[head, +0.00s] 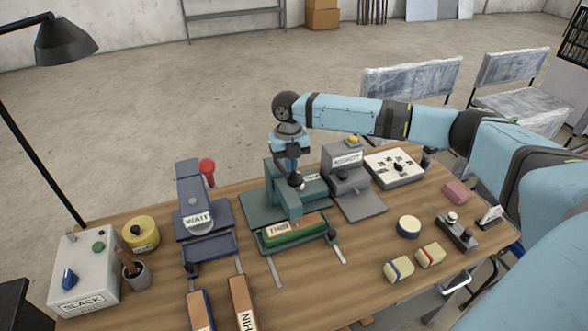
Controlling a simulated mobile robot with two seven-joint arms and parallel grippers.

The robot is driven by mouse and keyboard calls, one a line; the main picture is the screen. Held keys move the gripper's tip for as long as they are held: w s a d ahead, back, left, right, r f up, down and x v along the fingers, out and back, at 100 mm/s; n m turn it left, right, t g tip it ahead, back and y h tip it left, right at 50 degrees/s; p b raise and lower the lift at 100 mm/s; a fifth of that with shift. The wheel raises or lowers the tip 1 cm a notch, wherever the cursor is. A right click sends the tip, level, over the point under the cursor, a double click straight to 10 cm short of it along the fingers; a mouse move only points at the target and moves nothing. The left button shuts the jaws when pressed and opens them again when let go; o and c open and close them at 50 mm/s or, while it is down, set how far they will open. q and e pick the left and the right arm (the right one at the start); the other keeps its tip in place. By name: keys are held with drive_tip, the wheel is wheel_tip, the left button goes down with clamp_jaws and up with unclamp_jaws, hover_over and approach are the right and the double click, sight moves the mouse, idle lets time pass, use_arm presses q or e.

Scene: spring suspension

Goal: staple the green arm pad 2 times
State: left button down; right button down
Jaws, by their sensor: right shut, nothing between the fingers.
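A green stapling machine (275,203) stands mid-table, with its arm reaching toward the front. A green pad with a brown top and a white label (293,230) sits in the tray at the front of this machine, under or just before its head; the exact overlap is hard to tell. My right gripper (296,181) points down at the top of the green machine, shut and holding nothing. Whether its tips touch the machine cannot be told. My left gripper is not in view.
A blue machine labelled WAIT (194,205) with a red knob (207,168) stands left, a grey machine (350,180) right. A SLACK box (85,274) and yellow tin (142,233) are far left. Two brown pads (242,300) (200,310) lie in front. Small blocks (398,268) lie front right.

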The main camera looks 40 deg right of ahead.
drive_tip(key=shift+r, duration=0.3)
wheel_tip(320, 180, up, 13)
drive_tip(key=w+b, duration=0.1)
drive_tip(key=shift+d, duration=0.2)
drive_tip(key=shift+w, duration=0.1)
idle(0.6)
